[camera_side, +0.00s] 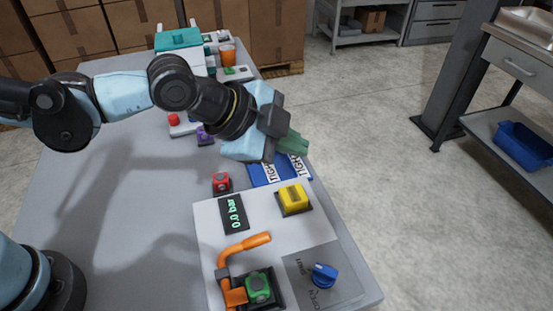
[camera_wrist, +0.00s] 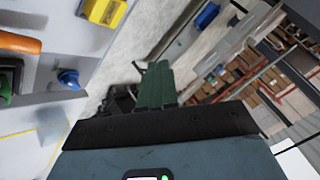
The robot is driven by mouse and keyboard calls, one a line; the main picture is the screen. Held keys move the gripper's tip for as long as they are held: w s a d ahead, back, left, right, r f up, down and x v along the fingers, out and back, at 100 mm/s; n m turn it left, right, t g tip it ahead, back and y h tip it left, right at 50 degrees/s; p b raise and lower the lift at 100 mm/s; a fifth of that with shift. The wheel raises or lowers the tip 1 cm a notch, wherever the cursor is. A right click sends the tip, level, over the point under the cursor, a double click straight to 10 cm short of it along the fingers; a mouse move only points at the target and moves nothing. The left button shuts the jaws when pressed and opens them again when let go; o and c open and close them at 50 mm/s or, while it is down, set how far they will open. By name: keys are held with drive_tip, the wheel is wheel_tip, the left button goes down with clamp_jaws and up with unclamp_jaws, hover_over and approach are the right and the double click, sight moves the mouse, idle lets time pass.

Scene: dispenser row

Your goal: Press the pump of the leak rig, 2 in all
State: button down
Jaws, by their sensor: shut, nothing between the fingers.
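The leak rig is a pale panel (camera_side: 268,222) at the near end of the table. It bears a yellow push block (camera_side: 293,198), which also shows in the wrist view (camera_wrist: 103,11), a display (camera_side: 234,212) reading 0.0 bar, and a blue knob (camera_side: 323,275) beside lettering that includes OPEN. No label marks the pump; the yellow block may be it. My gripper (camera_side: 293,143) is above and beyond the yellow block, apart from it, over the table's right edge. Its green fingers (camera_wrist: 155,85) are together and empty in the wrist view.
A red button (camera_side: 221,183) and blue lettered plates (camera_side: 279,172) lie near the panel's far edge. More devices and an orange cup (camera_side: 227,54) stand at the far end.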

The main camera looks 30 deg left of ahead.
approach(299, 193)
drive_tip(key=shift+w+d+f, duration=0.4)
drive_tip(key=shift+w+d, duration=0.15)
drive_tip(key=shift+w, duration=0.15)
drive_tip(key=shift+w+d+f, duration=0.4)
drive_tip(key=shift+w+d, duration=0.15)
drive_tip(key=shift+w, duration=0.1)
drive_tip(key=shift+w+d+f, duration=0.4)
drive_tip(key=shift+w+d, duration=0.1)
drive_tip(key=shift+w, duration=0.2)
drive_tip(key=shift+f, duration=0.15)
idle(0.4)
drive_tip(key=shift+f, duration=0.3)
drive_tip(key=shift+f, duration=0.85)
idle(0.9)
drive_tip(key=shift+r, duration=1.3)
drive_tip(key=shift+r, duration=2.5)
